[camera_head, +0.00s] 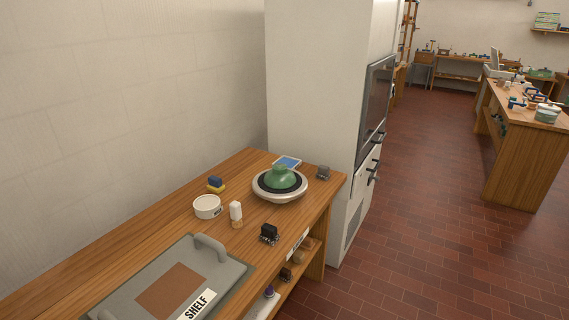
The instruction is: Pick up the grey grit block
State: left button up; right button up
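A small dark grey block (323,172) sits on the wooden bench near its far right corner, just right of the potter's wheel; it looks like the grey grit block. A second small block, nearly black (269,234), stands closer, near the bench's right edge. Both are too small to make out in detail. Neither of my grippers shows in the head view, and nothing touches either block.
A tall white cabinet (315,80) stands behind. Red tiled floor (430,240) is open at right.

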aim_at(322, 173)
jog(key=z, duration=1.3)
jog(key=i, duration=2.35)
jog(key=u, duration=3.35)
